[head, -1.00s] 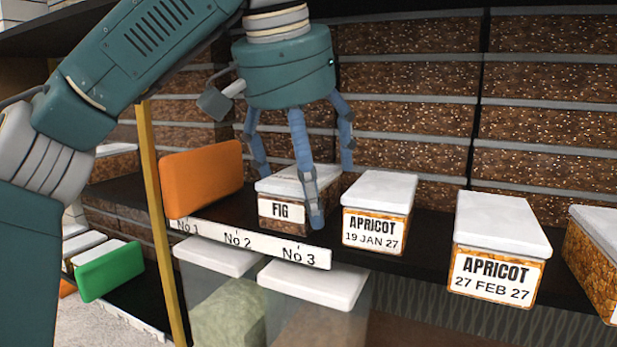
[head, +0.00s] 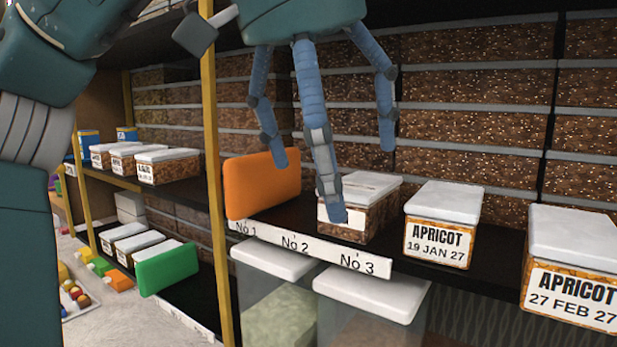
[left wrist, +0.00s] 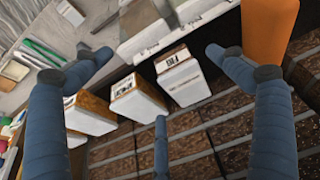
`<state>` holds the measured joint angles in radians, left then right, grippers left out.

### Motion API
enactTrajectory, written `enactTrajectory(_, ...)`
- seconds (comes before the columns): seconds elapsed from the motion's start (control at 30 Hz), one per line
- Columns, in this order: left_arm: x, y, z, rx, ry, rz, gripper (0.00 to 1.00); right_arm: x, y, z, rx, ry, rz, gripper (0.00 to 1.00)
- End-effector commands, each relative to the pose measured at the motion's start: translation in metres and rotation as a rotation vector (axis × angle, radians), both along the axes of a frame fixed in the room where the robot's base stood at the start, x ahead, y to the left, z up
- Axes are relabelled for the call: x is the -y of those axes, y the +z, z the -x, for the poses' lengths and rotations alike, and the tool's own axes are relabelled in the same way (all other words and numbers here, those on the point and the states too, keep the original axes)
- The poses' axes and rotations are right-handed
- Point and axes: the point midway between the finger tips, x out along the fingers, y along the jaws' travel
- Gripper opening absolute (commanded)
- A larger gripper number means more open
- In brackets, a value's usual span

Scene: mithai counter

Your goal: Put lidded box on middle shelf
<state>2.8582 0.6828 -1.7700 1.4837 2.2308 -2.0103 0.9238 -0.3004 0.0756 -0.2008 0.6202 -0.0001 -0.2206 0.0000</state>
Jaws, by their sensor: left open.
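The lidded box labelled FIG (head: 374,216), with a white lid and brown speckled sides, sits upright on the dark middle shelf (head: 300,213), behind the No 3 mark of the white label strip (head: 318,252). Its label is mostly hidden by a finger in the head view; it also shows in the left wrist view (left wrist: 184,80). My left gripper (head: 333,172) is open and empty, its three blue fingers spread above the box. One finger overlaps the box's front in the picture; I cannot tell whether it touches. The fingers also frame the box in the left wrist view (left wrist: 160,75). My right gripper is not in view.
An orange divider (head: 262,184) stands left of the box. An APRICOT 19 JAN 27 box (head: 442,225) and an APRICOT 27 FEB 27 box (head: 570,265) stand to the right. A yellow post (head: 213,150) rises at left. Lidded clear bins (head: 368,293) sit below.

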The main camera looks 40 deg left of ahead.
Motion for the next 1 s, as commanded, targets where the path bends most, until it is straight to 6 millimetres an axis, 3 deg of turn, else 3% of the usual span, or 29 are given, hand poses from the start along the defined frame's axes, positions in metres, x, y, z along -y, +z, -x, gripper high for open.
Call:
enactTrajectory(0.1,0.001,-0.001,0.021,0.003,0.0,-0.001,0.95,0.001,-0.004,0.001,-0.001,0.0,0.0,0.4)
enactTrajectory(0.3,0.002,0.002,0.04,0.001,0.001,0.001,0.95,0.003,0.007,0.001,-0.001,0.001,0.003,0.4)
enactTrajectory(1.0,0.002,0.0,0.043,0.001,0.001,0.0,0.95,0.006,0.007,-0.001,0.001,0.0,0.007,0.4)
